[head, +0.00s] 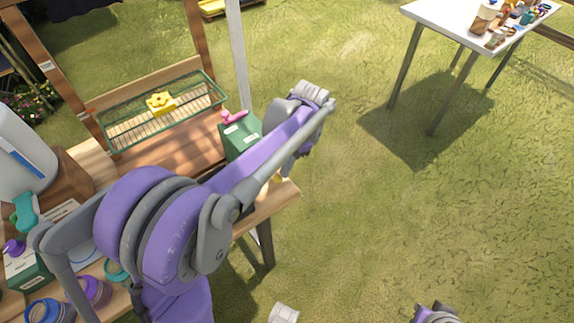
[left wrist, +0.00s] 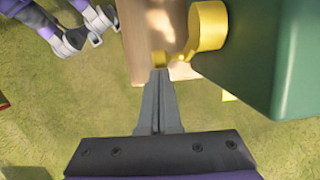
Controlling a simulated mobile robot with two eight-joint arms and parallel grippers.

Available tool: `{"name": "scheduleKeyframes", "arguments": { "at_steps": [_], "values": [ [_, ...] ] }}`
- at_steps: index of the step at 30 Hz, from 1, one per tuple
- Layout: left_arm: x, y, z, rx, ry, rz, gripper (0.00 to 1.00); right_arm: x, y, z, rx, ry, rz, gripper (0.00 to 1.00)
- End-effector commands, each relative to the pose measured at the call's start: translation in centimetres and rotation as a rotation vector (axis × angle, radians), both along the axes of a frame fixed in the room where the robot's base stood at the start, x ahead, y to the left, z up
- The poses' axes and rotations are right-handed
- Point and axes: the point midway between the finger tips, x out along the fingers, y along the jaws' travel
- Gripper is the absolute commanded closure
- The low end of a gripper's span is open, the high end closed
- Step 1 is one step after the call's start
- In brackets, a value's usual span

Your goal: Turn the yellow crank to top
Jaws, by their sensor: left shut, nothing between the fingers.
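The yellow crank (left wrist: 208,27) is on the side of a green box (left wrist: 285,60) in the left wrist view. Its thin arm runs to a small knob just beyond my left fingertips. The green box also shows in the head view (head: 238,141), at the right end of the wooden bench, partly behind my left arm; a bit of yellow shows low beside the arm. My left gripper (left wrist: 158,78) is shut and empty, its tips very close to the knob; contact cannot be told. Purple and grey parts (left wrist: 85,25) at the upper left look like my other arm.
A wooden bench (head: 180,150) holds a green wire basket (head: 122,141) with a yellow flower-shaped piece (head: 160,103). A pink piece (head: 233,117) sits on the green box. Purple and blue pots stand lower left. Grass is open to the right, below a white table (head: 440,20).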

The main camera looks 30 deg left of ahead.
Motion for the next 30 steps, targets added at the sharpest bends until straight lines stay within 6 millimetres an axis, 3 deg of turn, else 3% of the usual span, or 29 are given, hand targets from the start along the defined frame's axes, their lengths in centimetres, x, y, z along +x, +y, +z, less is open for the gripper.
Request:
{"name": "scheduleKeyframes", "arguments": {
  "at_steps": [30],
  "values": [
    [-1.9, 0.8, -1.7, 0.000, 0.001, 0.000, 1.00, -0.1, 0.0, -0.8, 0.000, 0.002, 0.000, 1.00]
  ]
}}
